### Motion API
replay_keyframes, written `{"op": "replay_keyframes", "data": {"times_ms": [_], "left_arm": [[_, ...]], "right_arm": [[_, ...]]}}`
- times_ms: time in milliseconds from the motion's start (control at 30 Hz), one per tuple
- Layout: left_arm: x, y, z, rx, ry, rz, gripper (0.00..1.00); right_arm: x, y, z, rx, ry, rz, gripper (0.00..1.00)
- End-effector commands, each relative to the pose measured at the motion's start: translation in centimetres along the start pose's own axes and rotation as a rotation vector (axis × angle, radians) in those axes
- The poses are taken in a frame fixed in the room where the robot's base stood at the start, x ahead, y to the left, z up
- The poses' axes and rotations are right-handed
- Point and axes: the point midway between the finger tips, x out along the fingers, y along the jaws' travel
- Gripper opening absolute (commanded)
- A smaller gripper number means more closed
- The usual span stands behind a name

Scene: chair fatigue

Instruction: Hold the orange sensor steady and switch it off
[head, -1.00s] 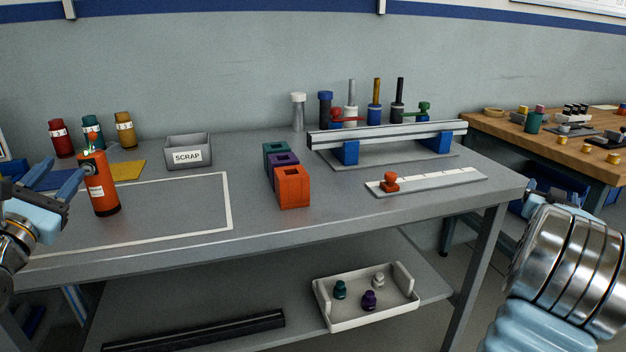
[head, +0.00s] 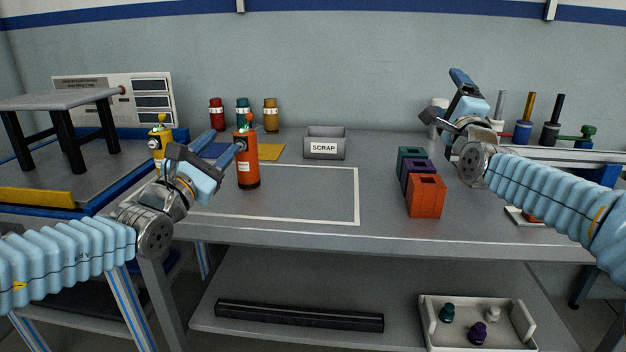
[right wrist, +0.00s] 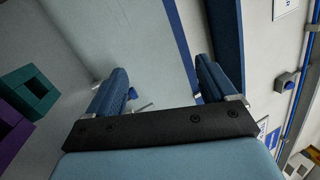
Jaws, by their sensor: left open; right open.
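The orange sensor (head: 248,165) is an upright cylinder with a pale label, standing on the grey bench in the head view. Small red and green details show at its top; I cannot read its switch state. My left gripper (head: 226,142) is open at its left, with the nearer finger's tip overlapping the sensor's upper left edge; I cannot tell if they touch. My right gripper (head: 446,97) is open and raised at the right, well away from the sensor. The right wrist view shows its two fingers (right wrist: 160,85) apart with nothing between them.
A scrap bin (head: 324,147) stands behind the outlined area, right of the sensor. Teal, purple and orange blocks (head: 426,196) stand in a row below my right gripper. Red, teal and yellow canisters (head: 243,113) line the back. A yellow device (head: 159,142) stands at left.

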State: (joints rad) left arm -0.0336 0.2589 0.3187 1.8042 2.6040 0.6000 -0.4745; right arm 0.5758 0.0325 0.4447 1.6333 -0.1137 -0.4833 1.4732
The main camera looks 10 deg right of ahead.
Motion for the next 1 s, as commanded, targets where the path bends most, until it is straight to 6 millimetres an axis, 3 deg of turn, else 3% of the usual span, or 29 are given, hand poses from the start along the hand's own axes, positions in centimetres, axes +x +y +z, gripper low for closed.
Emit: {"op": "replay_keyframes", "data": {"times_ms": [33,267,400,500,600,767,867,1000], "left_arm": [[0.0,0.0,0.0,0.000,0.000,0.000,0.43],[0.0,0.0,0.0,0.000,0.000,0.000,0.43],[0.0,0.0,0.0,0.000,0.000,0.000,0.43],[0.0,0.0,0.0,0.000,0.000,0.000,0.43],[0.0,0.0,0.0,0.000,0.000,0.000,0.43],[0.0,0.0,0.0,0.000,0.000,0.000,0.43],[0.0,0.0,0.0,0.000,0.000,0.000,0.43],[0.0,0.0,0.0,0.000,0.000,0.000,0.43]], "right_arm": [[0.2,1.5,3.2,0.113,-0.051,0.032,0.85],[-1.8,6.6,18.1,0.663,-0.250,0.246,0.85],[-5.1,8.9,26.6,0.982,-0.322,0.416,0.85],[-7.9,10.9,31.2,1.187,-0.313,0.533,0.85],[-10.3,13.7,33.6,1.337,-0.234,0.609,0.85],[-12.3,16.7,34.5,1.428,-0.118,0.652,0.85],[-12.5,17.6,34.6,1.446,-0.085,0.659,0.85],[-11.2,18.4,35.4,1.450,-0.079,0.660,0.85]]}}
